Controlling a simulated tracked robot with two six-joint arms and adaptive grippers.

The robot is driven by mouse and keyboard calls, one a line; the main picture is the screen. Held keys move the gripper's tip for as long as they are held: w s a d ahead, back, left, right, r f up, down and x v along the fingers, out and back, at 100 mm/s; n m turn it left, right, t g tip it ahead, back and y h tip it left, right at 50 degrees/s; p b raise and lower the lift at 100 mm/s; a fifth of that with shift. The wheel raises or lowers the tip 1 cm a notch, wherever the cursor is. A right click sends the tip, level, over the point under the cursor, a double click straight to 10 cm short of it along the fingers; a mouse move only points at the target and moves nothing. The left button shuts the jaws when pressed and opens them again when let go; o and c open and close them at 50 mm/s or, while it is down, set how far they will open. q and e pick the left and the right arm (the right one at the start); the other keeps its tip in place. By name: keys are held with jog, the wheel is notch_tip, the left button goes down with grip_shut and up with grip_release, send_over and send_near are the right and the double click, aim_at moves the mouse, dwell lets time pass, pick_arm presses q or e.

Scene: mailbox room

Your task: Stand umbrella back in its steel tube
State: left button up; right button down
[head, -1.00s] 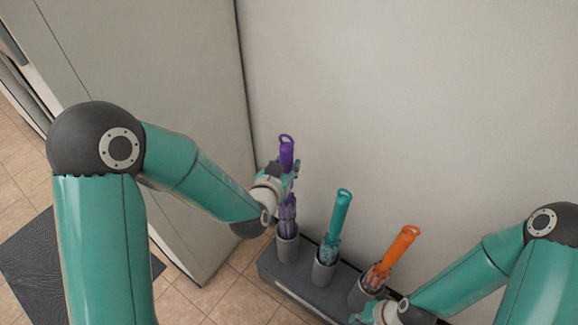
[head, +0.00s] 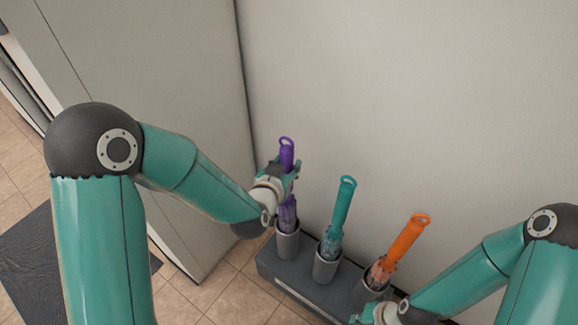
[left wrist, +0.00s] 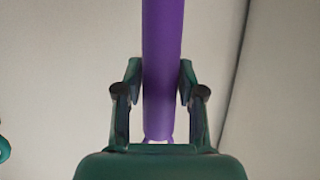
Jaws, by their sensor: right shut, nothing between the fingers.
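The purple umbrella (head: 287,208) stands about upright in the left grey steel tube (head: 287,245), its lower end hidden inside the rim. My left gripper (head: 287,178) is shut on its purple handle below the loop. In the left wrist view, the two fingers press against both sides of the purple handle (left wrist: 162,70). My right gripper (head: 362,313) is shut and empty, low in front of the right tube at the bottom edge of the head view.
A teal umbrella (head: 340,210) stands in the middle tube (head: 326,267), and an orange umbrella (head: 405,243) in the right tube. The tubes sit on a dark grey base (head: 305,283) against the pale wall. A cabinet side (head: 190,120) rises close on the left.

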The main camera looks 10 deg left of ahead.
aim_at(286, 139)
pick_arm(q)
jog(key=o, duration=0.4)
jog(key=shift+c, duration=0.2)
notch_tip(286, 139, up, 10)
jog(key=shift+f, duration=0.1)
dwell(0.8)
